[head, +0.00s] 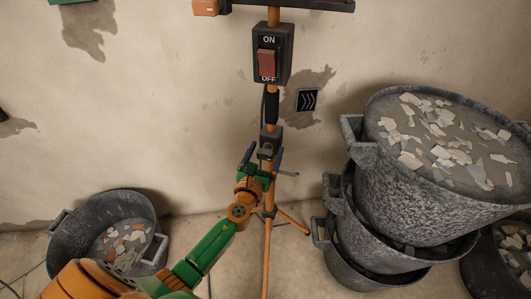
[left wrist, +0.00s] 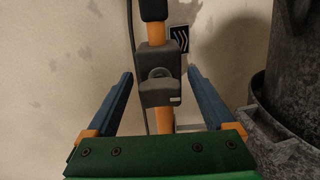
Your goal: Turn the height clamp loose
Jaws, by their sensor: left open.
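The height clamp (head: 269,142) is a dark block on the orange pole of a tripod stand (head: 267,240). In the left wrist view the clamp (left wrist: 158,78) shows a rounded knob (left wrist: 159,84) on its front, midway between the fingers. My left gripper (head: 264,160) is open just in front of the clamp. Its two blue fingers (left wrist: 163,90) stand on either side of the clamp with gaps, touching nothing that I can see. My right gripper is not in view.
A switch box (head: 272,55) marked ON and OFF sits higher on the pole. Stacked grey buckets of rubble (head: 415,200) stand close on the right. Another rubble bucket (head: 80,235) stands at lower left. A plain wall is behind, with a small chevron sign (head: 307,100).

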